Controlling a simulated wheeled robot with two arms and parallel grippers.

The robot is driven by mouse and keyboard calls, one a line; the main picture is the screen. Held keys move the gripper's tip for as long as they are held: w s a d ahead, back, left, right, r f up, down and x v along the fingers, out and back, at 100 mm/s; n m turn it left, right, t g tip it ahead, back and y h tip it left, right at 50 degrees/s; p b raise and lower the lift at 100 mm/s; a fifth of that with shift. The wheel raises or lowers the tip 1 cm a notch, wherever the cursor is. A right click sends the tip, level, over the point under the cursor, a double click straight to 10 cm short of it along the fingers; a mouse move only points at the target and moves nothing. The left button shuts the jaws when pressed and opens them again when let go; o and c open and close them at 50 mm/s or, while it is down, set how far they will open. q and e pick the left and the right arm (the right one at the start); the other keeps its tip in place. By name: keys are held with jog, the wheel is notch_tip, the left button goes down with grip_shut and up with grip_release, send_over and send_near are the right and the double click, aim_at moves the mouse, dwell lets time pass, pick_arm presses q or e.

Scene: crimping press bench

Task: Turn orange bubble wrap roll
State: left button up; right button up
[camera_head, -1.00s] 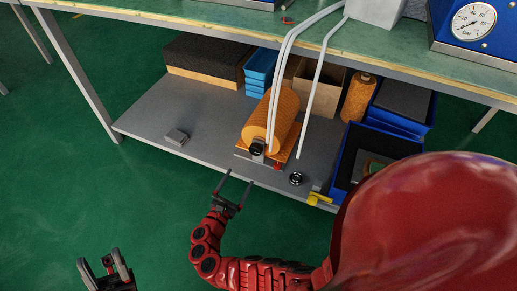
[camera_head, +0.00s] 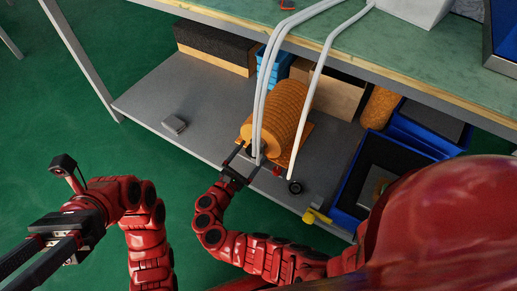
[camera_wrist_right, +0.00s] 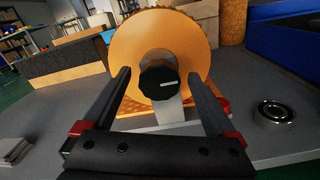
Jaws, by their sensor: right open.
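The orange bubble wrap roll (camera_head: 283,108) lies on its side in a holder on the grey lower shelf. Its round end (camera_wrist_right: 185,38) and a black knob (camera_wrist_right: 158,80) with a pale mark face my right wrist camera. My right gripper (camera_head: 248,154) is open at the roll's near end. In the wrist view its fingers (camera_wrist_right: 158,88) stand on either side of the knob, with gaps to it. In the head view the knob is mostly hidden by my gripper and the white tubes. My left gripper (camera_head: 28,262) is open and empty over the floor at lower left.
White tubes (camera_head: 322,72) hang down in front of the roll. A metal ring (camera_head: 295,187) and a yellow item (camera_head: 316,216) are right of it, beside blue bins (camera_head: 345,210). The workbench top (camera_head: 350,45) overhangs the shelf.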

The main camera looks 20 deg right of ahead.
jog(key=shift+w+d, duration=0.1)
grip_shut()
dwell(0.5)
